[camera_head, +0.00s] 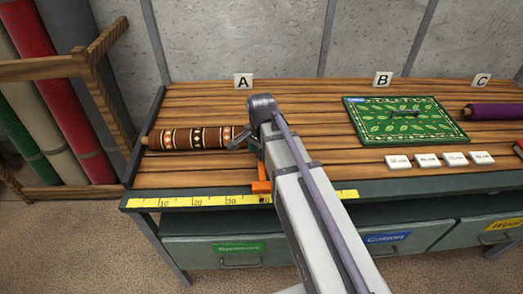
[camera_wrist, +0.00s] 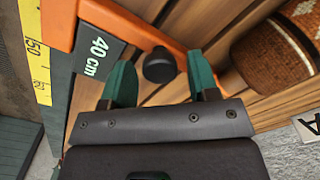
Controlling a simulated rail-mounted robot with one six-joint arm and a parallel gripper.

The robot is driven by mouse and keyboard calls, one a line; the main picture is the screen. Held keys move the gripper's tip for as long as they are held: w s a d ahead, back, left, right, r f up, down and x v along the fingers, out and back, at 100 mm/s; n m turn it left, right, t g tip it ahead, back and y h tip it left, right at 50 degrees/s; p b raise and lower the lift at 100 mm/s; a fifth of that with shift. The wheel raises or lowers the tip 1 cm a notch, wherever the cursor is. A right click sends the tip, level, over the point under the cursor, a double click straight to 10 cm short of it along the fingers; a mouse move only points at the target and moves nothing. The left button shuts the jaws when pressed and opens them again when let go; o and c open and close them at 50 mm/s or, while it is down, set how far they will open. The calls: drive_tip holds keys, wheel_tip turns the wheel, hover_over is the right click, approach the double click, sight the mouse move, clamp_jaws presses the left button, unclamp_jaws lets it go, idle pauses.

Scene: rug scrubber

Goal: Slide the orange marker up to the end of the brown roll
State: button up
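The orange marker (camera_head: 262,187) sits on the yellow ruler (camera_head: 180,202) along the table's front edge, near the 40 mark. In the wrist view the marker (camera_wrist: 152,33) is a long orange bar with a dark "40 cm" label and a black knob (camera_wrist: 159,66). The brown patterned roll (camera_head: 190,138) lies at the left of the table; its right end is partly hidden by my arm. The roll (camera_wrist: 270,62) shows at the wrist view's right. My gripper (camera_wrist: 160,68) is open, with its green fingers on either side of the knob and small gaps visible.
Signs A (camera_head: 243,81), B (camera_head: 383,79) and C (camera_head: 482,80) stand at the back. The wood between roll and ruler is clear.

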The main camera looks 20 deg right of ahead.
drive_tip(key=shift+o, duration=0.3)
wheel_tip(320, 180, up, 11)
drive_tip(key=p, duration=1)
drive_tip(key=shift+p, duration=0.4)
drive_tip(key=shift+f, duration=0.1)
drive_tip(key=s+a+n, duration=0.1)
drive_tip(key=s+n, duration=0.9)
drive_tip(key=n, duration=0.1)
drive_tip(key=shift+s+a+n, duration=0.25)
drive_tip(key=shift+a+n, duration=0.15)
